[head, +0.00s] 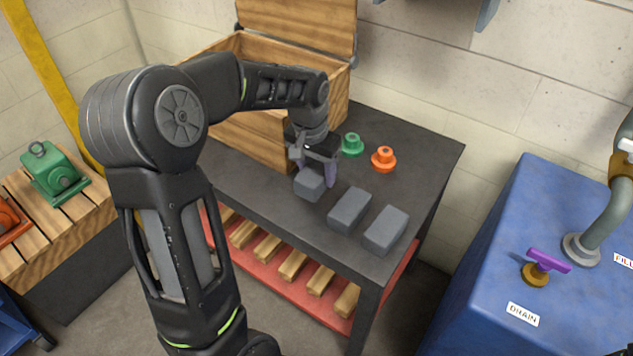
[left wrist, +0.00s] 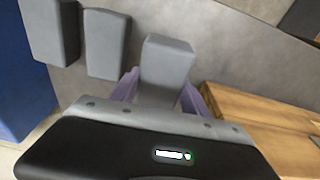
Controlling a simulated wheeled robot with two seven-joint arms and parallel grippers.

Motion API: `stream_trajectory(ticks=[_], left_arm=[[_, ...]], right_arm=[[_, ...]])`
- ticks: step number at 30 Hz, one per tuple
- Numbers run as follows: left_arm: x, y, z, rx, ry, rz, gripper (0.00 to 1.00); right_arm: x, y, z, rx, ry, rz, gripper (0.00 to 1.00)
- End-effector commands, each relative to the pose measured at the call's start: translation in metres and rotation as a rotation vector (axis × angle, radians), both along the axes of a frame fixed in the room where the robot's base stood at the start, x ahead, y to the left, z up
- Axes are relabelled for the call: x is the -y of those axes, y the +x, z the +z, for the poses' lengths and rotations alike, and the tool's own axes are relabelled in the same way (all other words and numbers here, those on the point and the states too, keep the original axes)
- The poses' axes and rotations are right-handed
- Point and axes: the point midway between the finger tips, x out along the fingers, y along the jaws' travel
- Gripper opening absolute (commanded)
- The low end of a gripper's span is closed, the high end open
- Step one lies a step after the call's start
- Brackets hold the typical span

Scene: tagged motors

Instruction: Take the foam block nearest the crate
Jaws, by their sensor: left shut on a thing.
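Three grey foam blocks stand in a row on the dark table. The block nearest the wooden crate (head: 263,140) is the left one in the head view (head: 308,184). My left gripper (head: 317,178) is shut on this block, with its purple fingers on either side. In the left wrist view the held block (left wrist: 167,62) sits between the fingers. The middle block (head: 349,210) and the far block (head: 386,230) stand apart from it. I cannot tell whether the held block touches the table. My right gripper is not in view.
A green knob-like part (head: 352,144) and an orange one (head: 383,159) stand behind the blocks on the table (head: 425,152). A blue tank (head: 520,240) with a purple-handled valve is to the right. The crate's lid stands open.

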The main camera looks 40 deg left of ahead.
Motion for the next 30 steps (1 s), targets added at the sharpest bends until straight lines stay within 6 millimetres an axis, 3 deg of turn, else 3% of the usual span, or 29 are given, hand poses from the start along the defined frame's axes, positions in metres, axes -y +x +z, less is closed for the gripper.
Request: stream_trajectory(ticks=[3,9,30], left_arm=[[0.0,0.001,0.025,0.004,0.0,0.001,0.16],[0.0,0.0,0.045,0.001,0.0,0.0,0.16],[0.0,0.0,0.048,0.0,0.0,0.001,0.16]], right_arm=[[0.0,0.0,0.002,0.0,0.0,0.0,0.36],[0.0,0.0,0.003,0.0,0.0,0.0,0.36],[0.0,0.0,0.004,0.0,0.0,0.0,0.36]])
